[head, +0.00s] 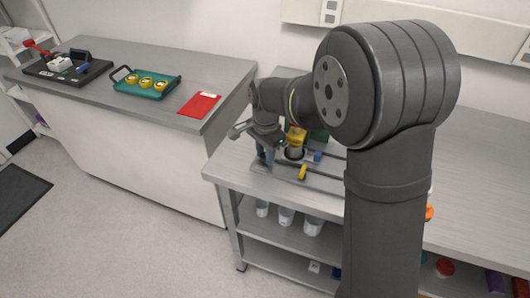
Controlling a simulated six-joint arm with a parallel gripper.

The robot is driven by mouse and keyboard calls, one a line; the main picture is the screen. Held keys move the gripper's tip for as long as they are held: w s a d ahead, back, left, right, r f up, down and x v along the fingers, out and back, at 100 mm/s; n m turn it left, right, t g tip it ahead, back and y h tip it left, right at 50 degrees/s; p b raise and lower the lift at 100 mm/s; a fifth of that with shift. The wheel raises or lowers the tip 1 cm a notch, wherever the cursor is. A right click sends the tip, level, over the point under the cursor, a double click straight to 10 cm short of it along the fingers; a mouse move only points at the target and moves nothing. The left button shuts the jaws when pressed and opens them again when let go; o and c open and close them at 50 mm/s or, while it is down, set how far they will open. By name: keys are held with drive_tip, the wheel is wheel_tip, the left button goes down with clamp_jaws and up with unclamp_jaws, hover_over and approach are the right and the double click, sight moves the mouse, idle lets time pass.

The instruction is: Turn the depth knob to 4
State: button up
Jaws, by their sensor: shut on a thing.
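The interferometer (294,153) stands near the left end of the right-hand bench, with a yellow upper part and a dark round opening. A blue knob (317,157) shows at its right and a yellow knob (303,172) at its front. I cannot read any scale, or tell which knob is the depth knob. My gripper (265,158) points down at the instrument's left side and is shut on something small. The held thing is hidden by the fingers and wrist, so I cannot tell what it is.
The left bench holds a black tray (98,69) with small tools, a teal tray (166,92) with yellow round pieces, and a red clipboard (194,107). Clear cups (286,216) stand on the shelf below. The right bench top (480,165) looks largely clear.

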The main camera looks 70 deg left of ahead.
drive_tip(key=m, duration=0.5)
idle(0.5)
drive_tip(key=o, duration=1)
wheel_tip(320, 180, up, 18)
drive_tip(key=shift+d+f, duration=0.2)
drive_tip(key=shift+f, duration=0.05)
drive_tip(key=shift+f, duration=0.15)
wheel_tip(320, 180, down, 17)
drive_tip(key=shift+a+f, duration=0.1)
drive_tip(key=shift+a, duration=0.05)
idle(0.6)
